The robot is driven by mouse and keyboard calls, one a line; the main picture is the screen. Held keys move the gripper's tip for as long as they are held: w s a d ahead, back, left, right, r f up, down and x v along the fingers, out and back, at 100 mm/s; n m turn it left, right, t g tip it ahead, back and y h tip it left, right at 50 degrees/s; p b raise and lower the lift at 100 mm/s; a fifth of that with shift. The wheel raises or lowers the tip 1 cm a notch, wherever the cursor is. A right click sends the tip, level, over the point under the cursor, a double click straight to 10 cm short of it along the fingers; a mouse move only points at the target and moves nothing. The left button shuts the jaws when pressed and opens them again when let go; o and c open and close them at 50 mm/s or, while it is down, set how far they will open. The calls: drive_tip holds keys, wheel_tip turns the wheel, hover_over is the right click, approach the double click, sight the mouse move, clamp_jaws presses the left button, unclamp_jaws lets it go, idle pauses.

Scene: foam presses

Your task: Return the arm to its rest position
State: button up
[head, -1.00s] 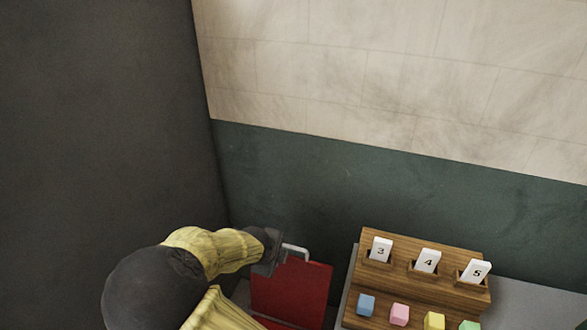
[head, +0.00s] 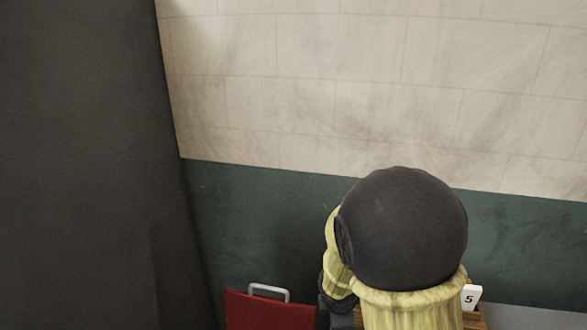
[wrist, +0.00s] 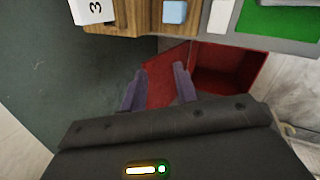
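My arm shows in the head view, its dark round joint in front of the wooden rack. In the head view the hand end is low and mostly hidden behind my arm. In the wrist view my gripper (wrist: 160,82) has its two purple fingers spread apart with nothing between them. The wrist view shows an open red box (wrist: 228,72) beyond the fingertips.
The wooden rack (wrist: 132,18) holds a card marked 3 (wrist: 92,10) and a blue block (wrist: 174,12). The card marked 5 (head: 470,297) peeks out right of my arm. A green surface (wrist: 275,18) lies beside the rack. A dark wall (head: 80,170) stands at left.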

drive_tip(key=s+d+m+g+y+b, duration=0.1)
drive_tip(key=s+d+m+b, duration=0.3)
drive_tip(key=s+m, duration=0.7)
drive_tip(key=m, duration=0.7)
drive_tip(key=shift+d+g, duration=0.2)
drive_tip(key=shift+g, duration=0.2)
